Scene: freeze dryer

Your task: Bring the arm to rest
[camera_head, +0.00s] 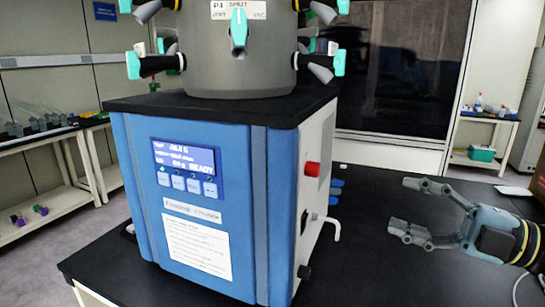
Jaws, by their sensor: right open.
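My right gripper (408,208) is at the right of the head view, over the black bench. Its two fingers point left and stand apart, with nothing between them. It is clear of the freeze dryer (183,235), a blue cabinet with a lit display reading READY. A grey drum (237,65) with several teal-handled valves (239,27) sits on the cabinet's black top. The drum's upper part is cut off by the picture edge. My left gripper is not in view.
A red knob (312,169) and a white spout (326,224) stick out from the cabinet's right side. Side shelves (60,200) stand at the left. A white rack (485,160) stands at the back right.

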